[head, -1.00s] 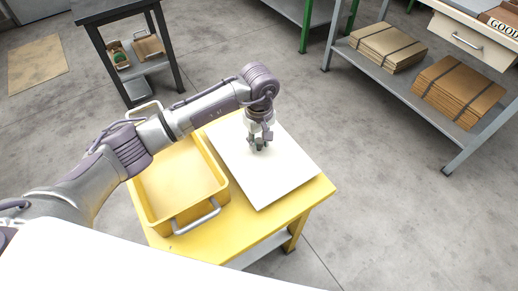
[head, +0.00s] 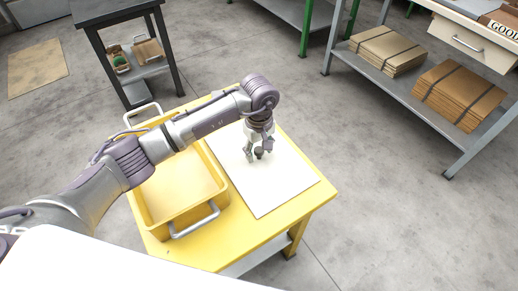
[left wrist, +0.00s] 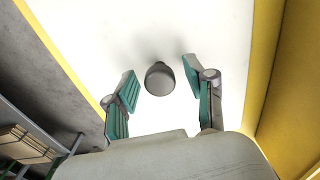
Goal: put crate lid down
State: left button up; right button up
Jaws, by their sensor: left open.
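The white crate lid (head: 262,193) lies flat on the right part of the yellow table, beside the open yellow crate (head: 180,187). It fills much of the left wrist view (left wrist: 170,120). Its grey round knob (left wrist: 160,78) stands between the parted fingers of my left gripper (left wrist: 163,90), with a visible gap on each side. In the head view my left gripper (head: 259,150) is low over the lid's far half, open. My right gripper is out of view.
The yellow table (head: 298,213) has a narrow bare rim around the lid. The crate has metal handles (head: 195,222) and is empty where visible. A dark side table (head: 115,12) stands behind, and a grey shelf (head: 420,105) with cardboard stacks is at right.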

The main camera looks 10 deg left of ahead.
aim_at(259, 150)
pick_arm(q)
jog(key=shift+r, duration=0.3)
notch_tip(259, 150, up, 12)
jog(key=p, duration=0.6)
jog(key=shift+f, duration=0.15)
